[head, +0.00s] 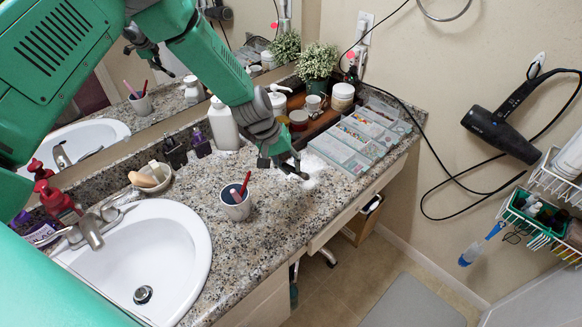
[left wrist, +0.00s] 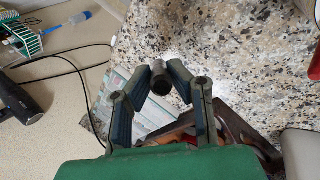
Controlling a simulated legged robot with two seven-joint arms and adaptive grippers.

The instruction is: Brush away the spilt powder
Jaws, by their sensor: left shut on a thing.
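White powder (head: 314,165) lies in a patch on the speckled countertop (head: 262,262), in front of the clear compartment organizer. My left gripper (head: 284,167) is at the left edge of this patch, low over the counter. In the left wrist view its two fingertips (left wrist: 160,80) are closed on a dark, rounded, cylindrical thing (left wrist: 161,82), seen nearly end-on. My right gripper is not in view.
A cup with a red and a pink stick (head: 236,204) stands left of my gripper. The clear organizer (head: 355,140) and a wooden tray with jars and a plant (head: 317,62) stand behind. The sink (head: 150,255) is at left; the counter's front edge is near.

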